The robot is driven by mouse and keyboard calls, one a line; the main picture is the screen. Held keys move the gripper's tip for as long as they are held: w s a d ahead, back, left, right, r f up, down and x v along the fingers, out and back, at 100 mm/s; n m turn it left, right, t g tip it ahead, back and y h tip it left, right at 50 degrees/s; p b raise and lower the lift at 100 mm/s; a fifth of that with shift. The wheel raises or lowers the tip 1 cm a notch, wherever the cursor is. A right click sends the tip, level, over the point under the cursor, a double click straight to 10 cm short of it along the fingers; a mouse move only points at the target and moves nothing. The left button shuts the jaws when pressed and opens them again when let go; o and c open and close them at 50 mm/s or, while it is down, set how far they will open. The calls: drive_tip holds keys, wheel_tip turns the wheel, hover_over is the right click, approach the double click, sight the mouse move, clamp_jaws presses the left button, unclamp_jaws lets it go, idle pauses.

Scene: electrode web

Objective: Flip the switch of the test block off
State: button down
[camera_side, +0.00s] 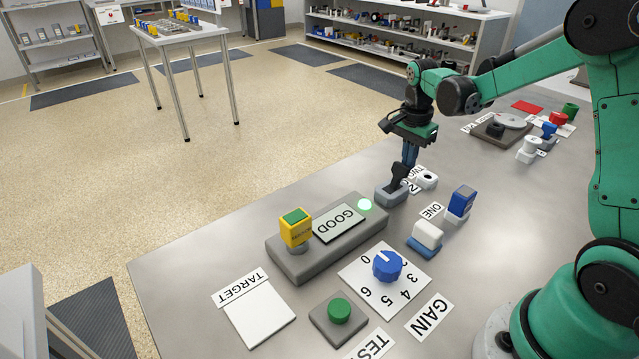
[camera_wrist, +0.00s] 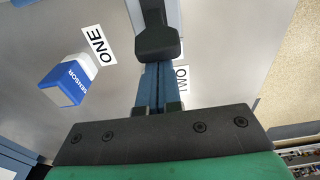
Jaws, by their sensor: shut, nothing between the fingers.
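The grey test block (camera_side: 335,245) carries a GOOD display (camera_side: 339,222), a yellow sensor with a green top (camera_side: 295,229) and a lit green lamp (camera_side: 365,204). Beyond its right end is a small grey switch base (camera_side: 384,197) with a tilted black lever (camera_side: 398,176). My gripper (camera_side: 407,162) is shut and empty, pointing down right at the lever. In the wrist view its blue fingers (camera_wrist: 154,72) end at the black lever (camera_wrist: 157,40), which overlaps their tips. I cannot tell whether they touch. The gripper hides part of the switch.
A white socket (camera_side: 427,179) by the TWO label stands close right of the switch. A blue and white sensor (camera_side: 460,203) stands near the ONE label (camera_side: 432,210). A blue GAIN knob (camera_side: 387,265), a green button (camera_side: 340,310) and a white TARGET pad (camera_side: 259,316) lie nearer. The left table area is clear.

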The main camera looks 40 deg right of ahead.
sight(403, 165)
drive_tip(key=a+h, duration=0.2)
drive_tip(key=h, duration=0.1)
drive_tip(key=shift+a+r, duration=0.15)
drive_tip(key=shift+r, duration=0.2)
drive_tip(key=shift+a+r+h, duration=0.1)
drive_tip(key=shift+a+h, duration=0.75)
drive_tip(key=shift+h, duration=0.45)
drive_tip(key=shift+r, duration=0.1)
drive_tip(key=shift+r, duration=0.7)
drive_tip(key=shift+d, duration=0.1)
drive_tip(key=shift+d+r, duration=0.15)
drive_tip(key=shift+d, duration=0.1)
drive_tip(key=d, duration=0.1)
drive_tip(key=d+r, duration=0.1)
drive_tip(key=shift+d+r, duration=0.1)
drive_tip(key=shift+d, duration=0.25)
drive_tip(key=a+f+v, duration=0.1)
drive_tip(key=v, duration=0.8)
drive_tip(key=shift+a+r, duration=0.4)
